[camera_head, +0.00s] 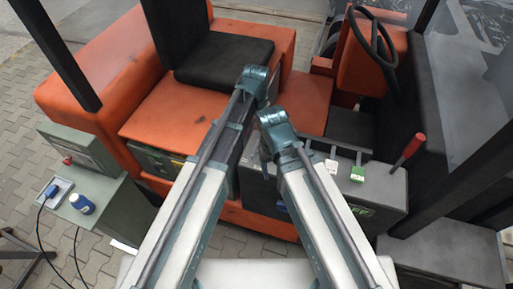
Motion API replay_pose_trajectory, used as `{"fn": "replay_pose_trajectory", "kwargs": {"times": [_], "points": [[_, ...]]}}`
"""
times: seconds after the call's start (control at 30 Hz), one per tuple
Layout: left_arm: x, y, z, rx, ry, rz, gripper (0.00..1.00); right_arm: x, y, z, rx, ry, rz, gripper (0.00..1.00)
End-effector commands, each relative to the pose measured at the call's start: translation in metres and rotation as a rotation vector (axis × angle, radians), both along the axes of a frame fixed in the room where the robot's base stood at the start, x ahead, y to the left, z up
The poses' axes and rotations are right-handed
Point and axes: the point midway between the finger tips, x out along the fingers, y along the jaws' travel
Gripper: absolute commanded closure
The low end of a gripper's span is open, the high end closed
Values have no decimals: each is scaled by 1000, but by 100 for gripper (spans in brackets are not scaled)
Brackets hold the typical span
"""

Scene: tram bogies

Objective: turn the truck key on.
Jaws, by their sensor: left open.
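An orange truck (165,110) with a black seat (224,57) and a steering wheel (375,38) fills the upper middle. No truck key can be made out clearly. Small white (331,166) and green (357,174) parts sit on top of the truck's grey side box (385,190). My left arm reaches up from the lower left to the truck's side. My left gripper (265,152) is open; it shows only as a small dark part, mostly hidden by my arms. My right arm also reaches to the truck, and its gripper is hidden.
A red-handled lever (411,147) stands at the right of the grey box. Black posts frame the cab. Paving is clear at the far left.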

Motion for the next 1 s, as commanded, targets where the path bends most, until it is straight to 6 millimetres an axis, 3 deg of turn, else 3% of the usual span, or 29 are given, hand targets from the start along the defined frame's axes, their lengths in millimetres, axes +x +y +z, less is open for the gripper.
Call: {"fn": "replay_pose_trajectory", "kwargs": {"times": [0.03, 0.5, 0.7, 0.97, 1.0], "points": [[0, 0, -15, 0, 0, 0, 55, 0, 0, -15, -1, 0, 2, 31], [0, 0, -79, 0, 0, 0, 55, 0, 0, -79, -2, 0, 9, 31], [0, 0, -90, 0, 0, 0, 55, 0, 0, -90, -2, 0, 8, 31], [0, 0, -89, 0, 0, 0, 55, 0, 0, -89, -2, 0, 8, 31], [0, 0, -89, 0, 0, 0, 59, 0, 0, -89, -2, 0, 8, 31]]}}
